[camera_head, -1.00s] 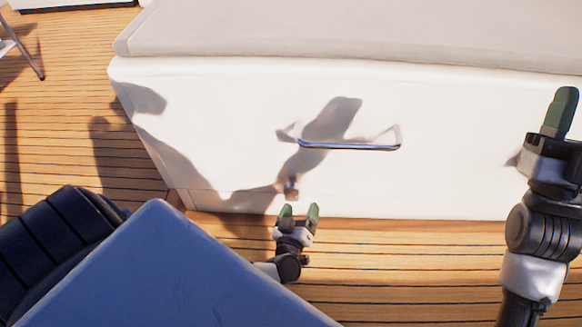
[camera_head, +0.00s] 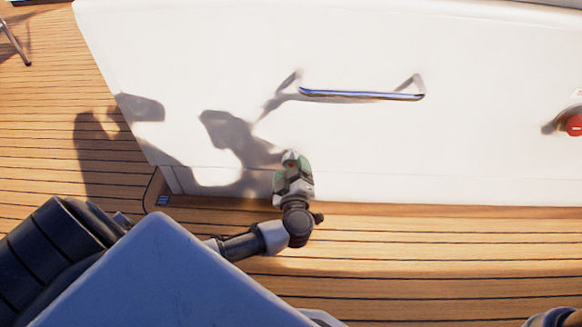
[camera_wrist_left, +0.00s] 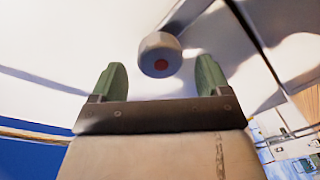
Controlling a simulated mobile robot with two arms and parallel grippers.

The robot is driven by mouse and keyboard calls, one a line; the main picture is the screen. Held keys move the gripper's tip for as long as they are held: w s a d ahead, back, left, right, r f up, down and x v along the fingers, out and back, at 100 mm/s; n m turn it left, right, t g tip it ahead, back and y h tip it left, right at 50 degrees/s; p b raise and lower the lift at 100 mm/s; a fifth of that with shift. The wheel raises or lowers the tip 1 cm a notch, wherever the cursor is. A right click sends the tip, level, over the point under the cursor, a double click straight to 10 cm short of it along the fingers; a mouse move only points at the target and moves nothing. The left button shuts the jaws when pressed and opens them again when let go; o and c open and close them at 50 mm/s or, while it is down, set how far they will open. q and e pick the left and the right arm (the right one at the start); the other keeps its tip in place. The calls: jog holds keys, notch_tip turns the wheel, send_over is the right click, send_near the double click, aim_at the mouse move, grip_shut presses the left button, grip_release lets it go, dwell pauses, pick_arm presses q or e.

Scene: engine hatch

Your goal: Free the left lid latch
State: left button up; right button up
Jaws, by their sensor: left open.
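A grey, round-ended latch with a red dot (camera_wrist_left: 160,54), seemingly the left lid latch, stands out from the white hatch front (camera_head: 200,60). In the wrist view it lies between and just beyond my open green fingertips (camera_wrist_left: 160,73), with a gap visible on each side. In the head view the latch (camera_head: 290,157) shows small, low on the white front, partly hidden by my left gripper (camera_head: 293,170). I cannot tell whether the fingers touch it. My right gripper is out of view.
A blue-topped rail or handle (camera_head: 360,94) runs across the white front, above and right of the latch. A red and grey fitting (camera_head: 573,123) sits at the right edge. The wooden deck (camera_head: 420,255) below is clear.

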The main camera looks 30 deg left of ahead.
aim_at(291, 165)
pick_arm(q)
jog(key=shift+b+x, duration=0.7)
jog(key=shift+x, duration=1.15)
